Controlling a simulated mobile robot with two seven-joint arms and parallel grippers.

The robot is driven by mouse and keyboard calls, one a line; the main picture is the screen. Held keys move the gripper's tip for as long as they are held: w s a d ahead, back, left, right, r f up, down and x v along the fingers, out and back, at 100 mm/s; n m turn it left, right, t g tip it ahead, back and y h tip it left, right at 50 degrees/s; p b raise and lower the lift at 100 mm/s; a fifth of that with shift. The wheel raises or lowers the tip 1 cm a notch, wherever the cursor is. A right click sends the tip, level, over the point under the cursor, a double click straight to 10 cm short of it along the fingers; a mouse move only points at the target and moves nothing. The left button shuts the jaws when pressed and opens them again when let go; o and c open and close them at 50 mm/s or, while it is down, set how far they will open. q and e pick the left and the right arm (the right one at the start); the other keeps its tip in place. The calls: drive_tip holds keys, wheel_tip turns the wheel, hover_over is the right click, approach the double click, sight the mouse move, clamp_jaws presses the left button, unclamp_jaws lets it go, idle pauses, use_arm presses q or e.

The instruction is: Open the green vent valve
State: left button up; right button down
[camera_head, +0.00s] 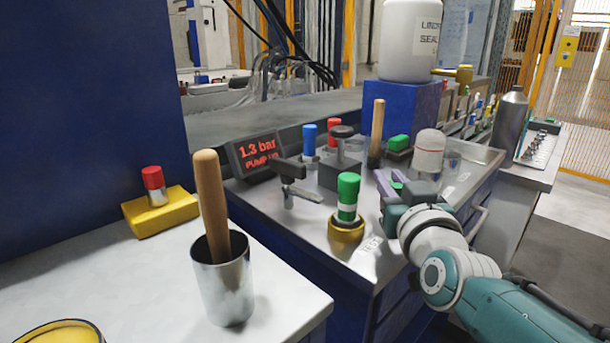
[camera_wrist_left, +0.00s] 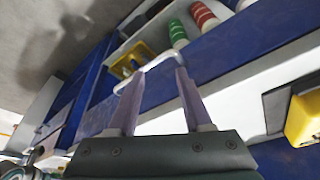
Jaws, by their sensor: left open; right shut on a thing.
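My right gripper (camera_head: 388,181), with purple fingers, is at the right part of the metal bench top. It is shut on a small green piece (camera_head: 398,186), which looks like the green valve's handle; the gripper hides most of it and the valve body. My left gripper (camera_wrist_left: 157,78) is out of the head view. In the left wrist view it is open, its two purple fingers apart near a pale bar handle (camera_wrist_left: 160,63) on a blue front. I cannot tell whether they touch it.
A green-capped cylinder (camera_head: 348,190) stands in a yellow ring left of my right gripper. Behind are a black-handled fitting (camera_head: 342,160), a pressure display (camera_head: 257,155) reading 1.3 bar, and a white-capped jar (camera_head: 429,150). A metal cup (camera_head: 224,283) stands on the near white table.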

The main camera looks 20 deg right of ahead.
drive_tip(key=shift+d, duration=0.1)
drive_tip(key=c, duration=1.2)
unclamp_jaws()
drive_tip(key=shift+o, duration=1.4)
drive_tip(key=shift+d, duration=0.1)
drive_tip(key=shift+o, duration=0.8)
drive_tip(key=p+v, duration=0.2)
drive_tip(key=v, duration=0.6)
drive_tip(key=shift+s+a+p, duration=0.25)
drive_tip(key=shift+s+p, duration=0.1)
drive_tip(key=shift+s+a, duration=0.15)
drive_tip(key=shift+s, duration=0.4)
